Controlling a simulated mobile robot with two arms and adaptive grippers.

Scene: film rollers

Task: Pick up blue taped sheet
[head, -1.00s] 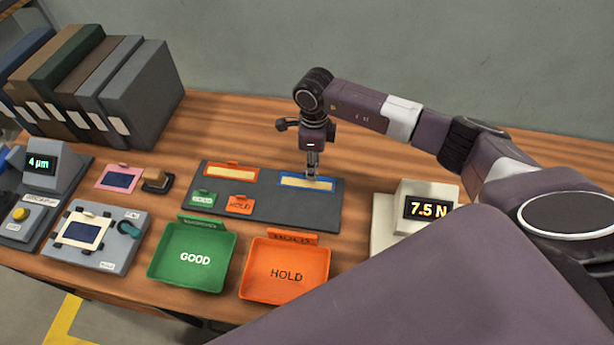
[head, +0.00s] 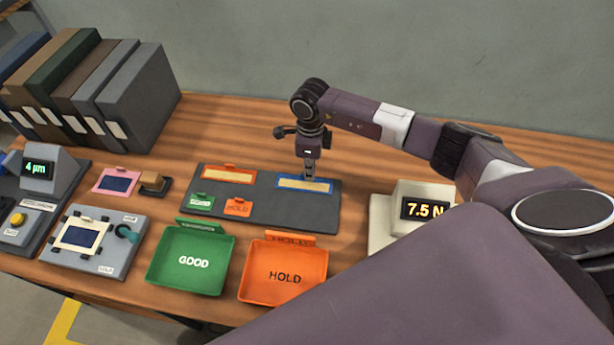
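The blue taped sheet (head: 291,184), a blue-edged strip with a tan middle, lies flat on the dark grey mat (head: 262,212) in the head view. My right gripper (head: 310,173) points down at the sheet's back edge, right of its middle. Its fingertips look close together and cover a small part of that edge. I cannot tell whether they are closed on it. My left gripper is not in view.
An orange-edged sheet (head: 229,174) and small green (head: 201,202) and orange (head: 238,207) tags share the mat. In front stand a green GOOD tray (head: 162,258) and an orange HOLD tray (head: 262,293). A force display (head: 425,192) stands at right, binders (head: 140,100) at back left.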

